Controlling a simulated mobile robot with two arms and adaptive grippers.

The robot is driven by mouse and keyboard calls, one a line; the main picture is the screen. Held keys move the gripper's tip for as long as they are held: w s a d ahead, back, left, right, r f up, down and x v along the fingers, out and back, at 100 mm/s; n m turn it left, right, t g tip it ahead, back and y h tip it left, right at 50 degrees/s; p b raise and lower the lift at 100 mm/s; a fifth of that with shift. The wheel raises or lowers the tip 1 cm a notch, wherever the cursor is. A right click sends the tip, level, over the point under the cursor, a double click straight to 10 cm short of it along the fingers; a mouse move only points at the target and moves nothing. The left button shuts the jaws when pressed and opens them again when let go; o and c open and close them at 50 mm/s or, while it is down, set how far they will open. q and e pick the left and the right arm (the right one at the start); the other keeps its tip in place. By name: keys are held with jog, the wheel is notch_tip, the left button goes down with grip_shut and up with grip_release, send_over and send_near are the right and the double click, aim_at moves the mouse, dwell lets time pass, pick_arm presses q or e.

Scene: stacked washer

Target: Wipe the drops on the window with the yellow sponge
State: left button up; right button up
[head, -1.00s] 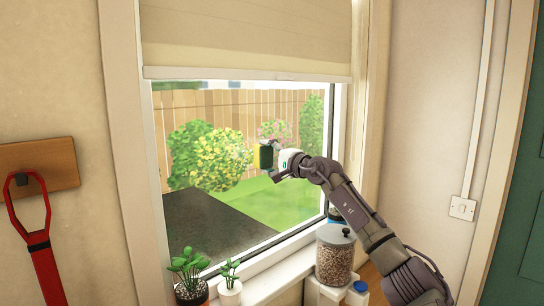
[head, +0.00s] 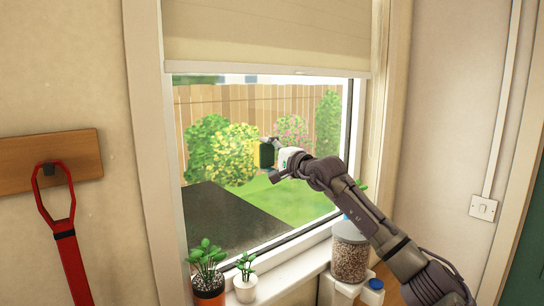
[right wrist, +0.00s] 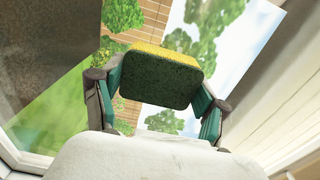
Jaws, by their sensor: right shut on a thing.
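The yellow sponge (head: 256,156) has a dark green scouring side. My right gripper (head: 272,160) is shut on it in front of the window (head: 262,205), near the middle of the pane. In the right wrist view the sponge (right wrist: 158,76) sits between the two fingers of the right gripper (right wrist: 160,92), with its dark green face towards the camera and its yellow side beyond. I cannot tell whether the sponge touches the glass. I cannot make out single drops on the pane. My left gripper is not in view.
A blind (head: 265,38) covers the window's top. On the sill (head: 290,272) stand two potted plants (head: 208,272) (head: 245,280) at the left and a lidded glass jar (head: 350,255) at the right. A red strap (head: 67,245) hangs from a wooden wall board (head: 50,160) at far left.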

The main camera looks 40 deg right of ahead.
aim_at(289, 141)
jog(key=shift+s+a+f+b, duration=0.15)
jog(key=shift+a+b, duration=0.55)
jog(key=shift+a, duration=1.3)
jog(key=shift+d+r+p, duration=0.15)
jog(key=shift+r+p, duration=0.4)
jog(key=shift+r, duration=0.6)
jog(key=shift+d+r+p, duration=0.15)
jog(key=shift+d+p, duration=0.55)
jog(key=shift+d, duration=0.55)
jog(key=shift+w+d, duration=0.2)
jog(key=shift+d, duration=0.6)
jog(key=shift+d+p, duration=0.6)
jog(key=shift+d, duration=0.1)
jog(key=shift+w+d+f, duration=0.1)
jog(key=shift+d+f, duration=0.05)
jog(key=shift+d, duration=0.4)
jog(key=shift+w+d+f, duration=0.1)
jog(key=shift+d, duration=0.45)
jog(key=shift+c, duration=0.5)
jog(key=shift+d+r, duration=0.15)
jog(key=shift+d, duration=0.9)
jog(key=shift+w+d, duration=0.15)
jog(key=shift+d, duration=0.75)
jog(key=shift+w+d, duration=0.1)
jog(key=shift+d, duration=0.75)
jog(key=shift+d+r, duration=0.1)
jog(key=shift+d, duration=0.25)
jog(key=shift+c, duration=0.4)
jog(key=shift+w+d, duration=0.1)
jog(key=shift+d, duration=0.45)
